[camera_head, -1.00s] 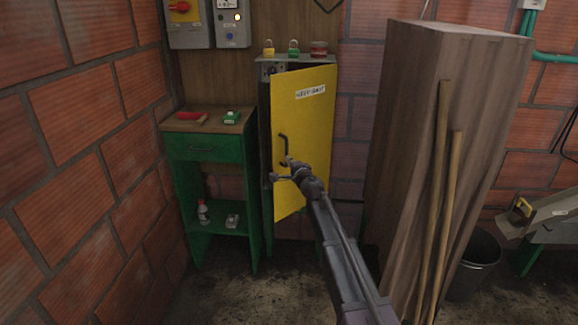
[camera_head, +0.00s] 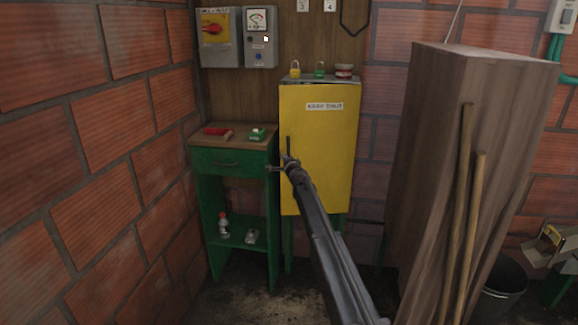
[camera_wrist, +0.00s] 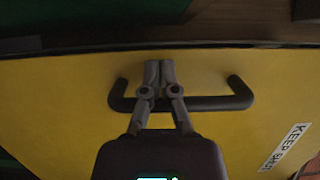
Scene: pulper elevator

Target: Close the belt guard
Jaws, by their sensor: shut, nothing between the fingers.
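The belt guard is a yellow door (camera_head: 325,165) with a "KEEP SHUT" label and a dark bar handle (camera_head: 289,147). In the head view it looks flush with its cabinet, and no gap shows along its edges. The wrist view shows the yellow face (camera_wrist: 60,85) and the handle (camera_wrist: 215,103) close up. My gripper (camera_head: 284,165) is at the handle on the door's left side. In the wrist view my gripper's fingers (camera_wrist: 158,70) are together, empty, and overlap the left part of the handle. I cannot tell whether they touch it.
A green stand (camera_head: 233,160) with a drawer is close on the left. Padlocks (camera_head: 295,69) and a red tin (camera_head: 343,71) sit on the cabinet top. A tall wooden block (camera_head: 440,150) with leaning poles (camera_head: 468,220) stands on the right. A control box (camera_head: 218,38) hangs above.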

